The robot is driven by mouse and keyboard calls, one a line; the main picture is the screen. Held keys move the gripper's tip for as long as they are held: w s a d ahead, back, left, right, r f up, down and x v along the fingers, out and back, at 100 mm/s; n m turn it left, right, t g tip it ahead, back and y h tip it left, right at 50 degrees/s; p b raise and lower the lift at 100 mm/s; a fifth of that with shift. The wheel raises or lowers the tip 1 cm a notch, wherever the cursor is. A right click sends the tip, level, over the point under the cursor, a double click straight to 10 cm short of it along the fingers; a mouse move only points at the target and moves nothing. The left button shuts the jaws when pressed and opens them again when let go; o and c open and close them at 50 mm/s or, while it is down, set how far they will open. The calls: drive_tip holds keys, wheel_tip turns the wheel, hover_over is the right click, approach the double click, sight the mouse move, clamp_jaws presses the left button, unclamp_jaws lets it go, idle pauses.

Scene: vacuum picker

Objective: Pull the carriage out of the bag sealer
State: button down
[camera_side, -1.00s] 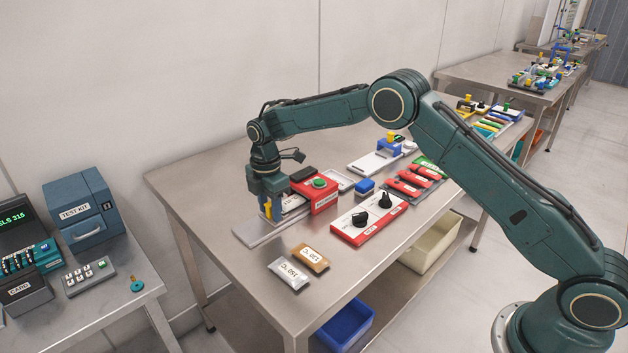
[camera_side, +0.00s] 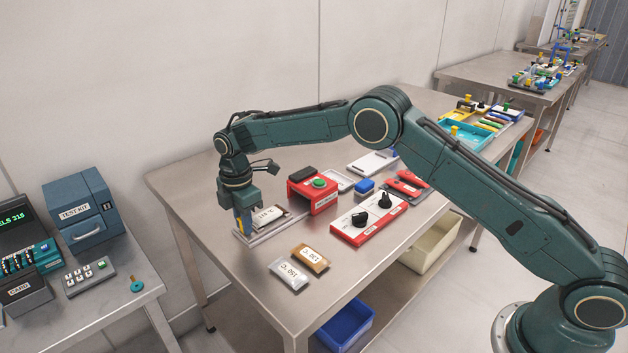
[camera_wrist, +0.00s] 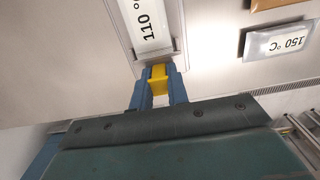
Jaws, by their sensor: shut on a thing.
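The red bag sealer (camera_side: 326,201) with a green button stands on the steel table. The carriage, carrying a white bag marked 110 °C (camera_side: 267,214), sits on the grey rail to the left of the sealer, with a gap between the bag and the sealer. The bag also shows in the wrist view (camera_wrist: 152,30). My gripper (camera_side: 243,224) is at the rail's left end. In the wrist view its blue fingers (camera_wrist: 158,86) are shut on the carriage's yellow handle (camera_wrist: 158,72).
A silver packet marked 150 °C (camera_side: 289,274) and a brown packet (camera_side: 310,258) lie in front of the rail. A red-edged panel with black knobs (camera_side: 350,230) is right of the sealer. A blue block (camera_side: 365,186) and red tools (camera_side: 405,187) are behind it.

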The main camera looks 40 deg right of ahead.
drive_tip(key=shift+a, duration=0.3)
drive_tip(key=c, duration=1.4)
unclamp_jaws()
drive_tip(key=shift+o, duration=0.2)
drive_tip(key=shift+d+r, duration=0.1)
wheel_tip(320, 180, up, 14)
